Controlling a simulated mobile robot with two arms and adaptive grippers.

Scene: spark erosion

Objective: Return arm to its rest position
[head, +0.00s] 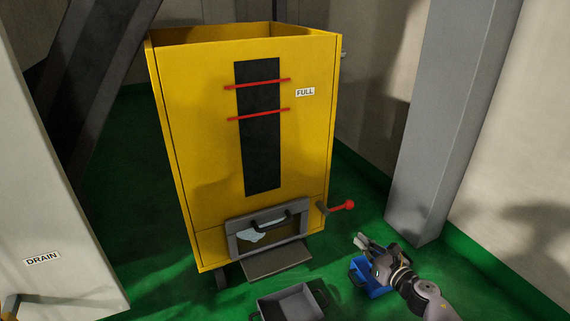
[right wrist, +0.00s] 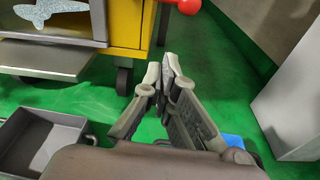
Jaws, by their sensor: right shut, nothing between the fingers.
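My right gripper (head: 365,243) is shut and empty. In the head view it is at the lower right, above a blue container (head: 368,280) on the green floor and to the right of the yellow bin (head: 200,130). In the right wrist view its fingertips (right wrist: 164,72) meet, with green floor behind them. The arm behind it comes in from the lower right of the head view. I do not see my left gripper.
The yellow bin has a red-knobbed handle (head: 344,206) and a grey hatch frame (head: 233,244) with pale material inside. A grey tray (head: 290,303) sits on the floor in front. A grey post (head: 440,120) stands at the right. A panel marked DRAIN (head: 50,200) stands at the left.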

